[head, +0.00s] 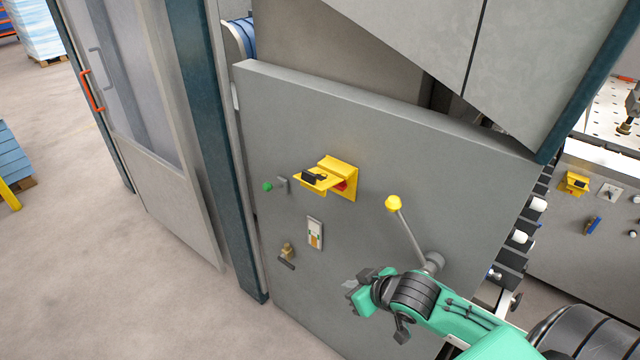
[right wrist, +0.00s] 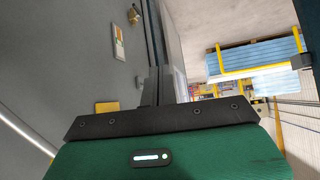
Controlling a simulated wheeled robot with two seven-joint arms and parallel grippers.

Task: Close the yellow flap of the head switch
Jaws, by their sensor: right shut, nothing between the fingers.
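The head switch is a yellow housing (head: 345,173) on the grey panel, with a red part (head: 341,187) partly visible inside. Its yellow flap (head: 312,187) stands open, sticking out from the housing, with a black piece on top. My right gripper (head: 352,286) is shut and empty, below the switch and apart from it, left of the lever's base. In the right wrist view the shut fingers (right wrist: 165,88) point away from the camera, and a small yellow piece (right wrist: 107,107) shows left of them, perhaps part of the switch. My left gripper is not in view.
A lever with a yellow knob (head: 393,202) sticks out right of the switch, close to my right arm. A green button (head: 268,187), a small light plate (head: 315,233) and a brass lock (head: 287,252) sit on the panel.

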